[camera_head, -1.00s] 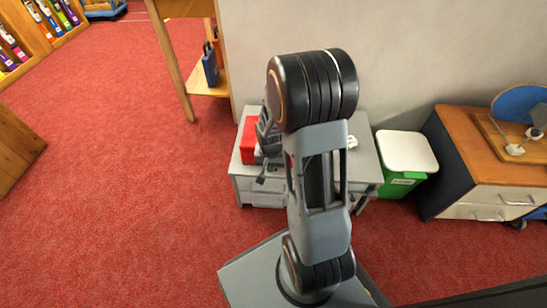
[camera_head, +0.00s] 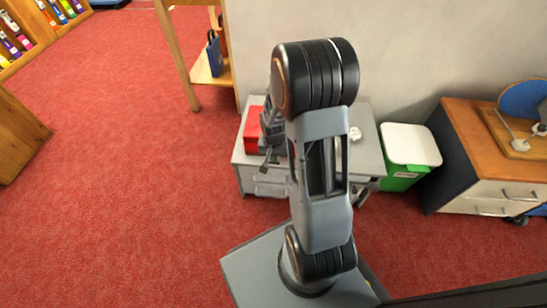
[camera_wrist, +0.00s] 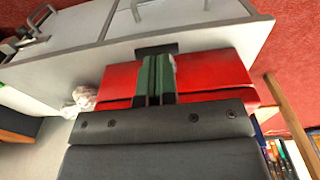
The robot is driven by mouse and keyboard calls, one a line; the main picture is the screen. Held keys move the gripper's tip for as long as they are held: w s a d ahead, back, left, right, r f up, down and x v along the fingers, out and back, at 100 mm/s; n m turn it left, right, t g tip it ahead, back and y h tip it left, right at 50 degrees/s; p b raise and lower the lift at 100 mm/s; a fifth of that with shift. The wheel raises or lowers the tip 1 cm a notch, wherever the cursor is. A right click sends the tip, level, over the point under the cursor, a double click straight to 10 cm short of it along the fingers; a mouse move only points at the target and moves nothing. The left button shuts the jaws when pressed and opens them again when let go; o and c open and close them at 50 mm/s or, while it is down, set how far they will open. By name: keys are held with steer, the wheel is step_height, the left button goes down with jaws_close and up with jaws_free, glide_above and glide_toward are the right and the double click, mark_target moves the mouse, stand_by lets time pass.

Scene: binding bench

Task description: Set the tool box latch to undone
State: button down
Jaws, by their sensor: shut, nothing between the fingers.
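The red tool box (camera_head: 252,130) stands on the left part of a grey cabinet top. In the wrist view the red box (camera_wrist: 215,72) fills the middle, behind my fingers. My gripper (camera_wrist: 156,66) is shut and empty, its fingertips in front of the middle of the box's edge. A small dark piece shows at the fingertips; I cannot tell whether it is the latch, nor how the latch is set. I cannot tell whether the fingers touch the box. In the head view my arm and gripper (camera_head: 270,138) hide the box's right side.
The grey cabinet (camera_head: 371,150) has drawers with handles and a small white crumpled item (camera_head: 355,133) on top. A green bin with a white lid (camera_head: 408,145) stands to its right, then a wood-topped cabinet (camera_head: 468,130). A wooden table leg (camera_head: 178,60) rises at left. Red carpet is clear in front.

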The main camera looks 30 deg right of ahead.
steer(key=s+a+r+p, duration=0.2)
steer(key=r+p, duration=0.5)
steer(key=r, duration=0.5)
steer(key=shift+s+a+r, duration=0.15)
steer(key=shift+s+r, duration=0.1)
steer(key=shift+s, duration=0.4)
